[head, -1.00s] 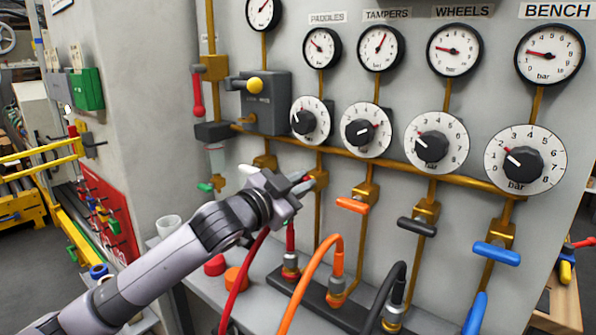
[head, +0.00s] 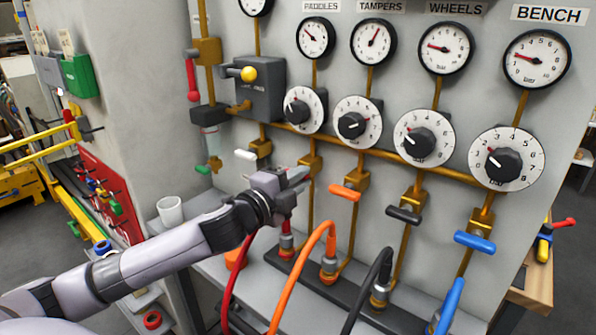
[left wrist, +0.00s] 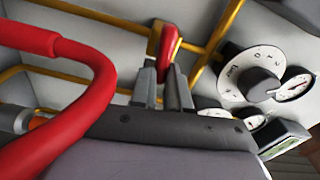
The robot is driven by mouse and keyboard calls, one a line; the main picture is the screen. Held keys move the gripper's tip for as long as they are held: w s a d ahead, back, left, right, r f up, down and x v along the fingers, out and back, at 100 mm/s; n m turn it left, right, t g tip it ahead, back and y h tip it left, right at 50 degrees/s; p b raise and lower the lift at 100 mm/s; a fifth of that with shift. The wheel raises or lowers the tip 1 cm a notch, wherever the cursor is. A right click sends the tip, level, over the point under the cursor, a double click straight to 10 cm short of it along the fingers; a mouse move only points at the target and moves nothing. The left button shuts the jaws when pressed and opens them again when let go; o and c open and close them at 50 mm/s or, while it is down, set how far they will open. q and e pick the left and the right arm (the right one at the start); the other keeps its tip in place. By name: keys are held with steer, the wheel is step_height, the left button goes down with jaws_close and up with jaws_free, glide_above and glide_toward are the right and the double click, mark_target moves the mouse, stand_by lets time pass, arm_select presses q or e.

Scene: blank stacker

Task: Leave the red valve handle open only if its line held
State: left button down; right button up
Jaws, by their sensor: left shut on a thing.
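My left gripper (head: 296,178) is at the valve (head: 311,164) under the PADDLES gauge (head: 315,38). In the left wrist view the red valve handle (left wrist: 168,42) stands at my fingertips (left wrist: 162,78), which are shut on it. In the head view my gripper hides the handle, so I cannot tell its turn there. The PADDLES needle points up and left. The red hose (head: 232,285) runs to a fitting below this valve; it also fills the left of the wrist view (left wrist: 85,110). My right gripper is out of view.
The orange handle (head: 344,192), black handle (head: 403,215) and blue handle (head: 474,242) sit crosswise on neighbouring valves to the right. A white handle (head: 245,155) is to the left. Orange, black and blue hoses rise in front of the panel. A white cup (head: 170,210) stands left.

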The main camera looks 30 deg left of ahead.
arm_select(q)
steer(key=shift+a+f+m, duration=0.15)
steer(key=shift+f+m, duration=0.15)
steer(key=shift+m, duration=0.3)
steer(key=shift+p, duration=0.3)
steer(key=c, duration=1.1)
jaws_free()
steer(key=shift+a, duration=0.15)
steer(key=shift+r, duration=0.1)
steer(key=shift+s, duration=0.1)
steer(key=s+b, duration=0.1)
steer(key=s, duration=0.6)
steer(key=shift+a+b, duration=0.2)
steer(key=shift+b, duration=0.1)
